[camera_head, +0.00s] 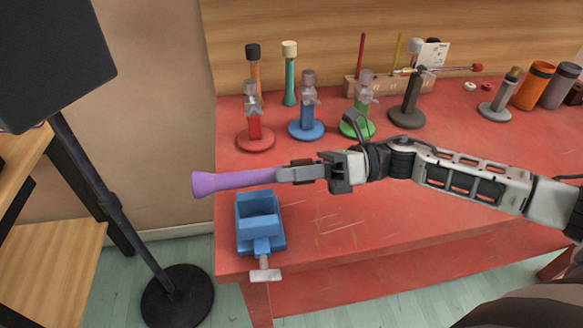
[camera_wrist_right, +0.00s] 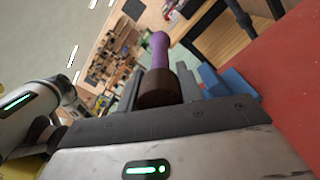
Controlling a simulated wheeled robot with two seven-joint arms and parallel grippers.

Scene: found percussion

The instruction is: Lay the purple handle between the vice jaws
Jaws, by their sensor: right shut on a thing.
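The purple handle (camera_head: 233,182) lies roughly level in the head view, its flared end pointing left. My right gripper (camera_head: 290,174) is shut on its right end and holds it above the blue vice (camera_head: 260,232). The vice stands at the table's left front corner, its screw and grey bar toward the front edge. The handle is behind and above the vice jaws in the picture, apart from them. In the right wrist view the handle (camera_wrist_right: 159,52) points away from the fingers, with a brown end (camera_wrist_right: 158,88) between them. The blue vice (camera_wrist_right: 232,84) shows beside it. My left gripper is not in view.
The red table (camera_head: 400,215) has stands in red (camera_head: 255,132), blue (camera_head: 307,128) and green (camera_head: 357,124) toward the back. A dark stand (camera_head: 408,112), wooden rack and orange can (camera_head: 533,86) are further right. A black speaker stand (camera_head: 110,205) rises at left.

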